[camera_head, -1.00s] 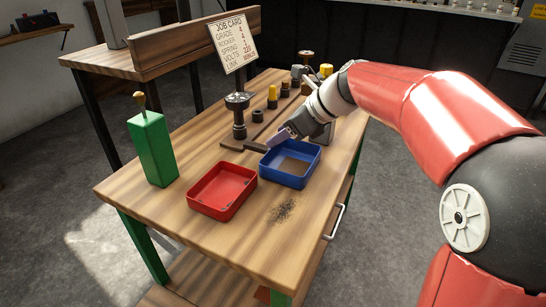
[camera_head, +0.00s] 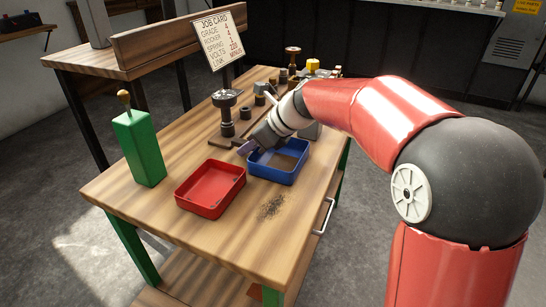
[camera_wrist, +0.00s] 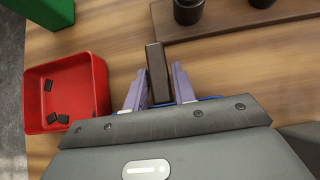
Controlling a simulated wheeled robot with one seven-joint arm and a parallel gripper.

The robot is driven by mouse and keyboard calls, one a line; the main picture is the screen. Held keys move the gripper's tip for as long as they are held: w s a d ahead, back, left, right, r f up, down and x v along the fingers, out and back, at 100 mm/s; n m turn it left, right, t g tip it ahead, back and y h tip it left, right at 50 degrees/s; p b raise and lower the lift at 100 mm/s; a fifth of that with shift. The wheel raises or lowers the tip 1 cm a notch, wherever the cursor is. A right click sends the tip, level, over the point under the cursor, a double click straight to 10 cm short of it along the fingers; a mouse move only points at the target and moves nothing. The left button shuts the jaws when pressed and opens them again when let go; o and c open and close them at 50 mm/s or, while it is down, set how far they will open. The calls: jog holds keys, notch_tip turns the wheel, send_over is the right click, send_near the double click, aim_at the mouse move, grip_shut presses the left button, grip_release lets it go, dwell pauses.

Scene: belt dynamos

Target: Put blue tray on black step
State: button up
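The blue tray (camera_head: 279,178) sits on the wooden bench, right of the red tray; its inside floor looks brownish. My gripper (camera_head: 248,147) is low at the tray's far left corner. In the wrist view my gripper (camera_wrist: 159,72) is open, its two purple fingers apart. A dark bar (camera_wrist: 156,65) shows between them; I cannot tell whether they touch it. Only a sliver of blue rim (camera_wrist: 209,97) shows there; my gripper's body hides the rest. I cannot tell for certain which dark piece is the black step.
The red tray (camera_head: 211,205) holds small dark pieces. A green block (camera_head: 140,150) stands at the left. Behind the trays are a dark brown rack with several posts (camera_head: 226,105) and a job card (camera_head: 219,38). Dark filings (camera_head: 271,207) lie on clear bench in front.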

grip_shut()
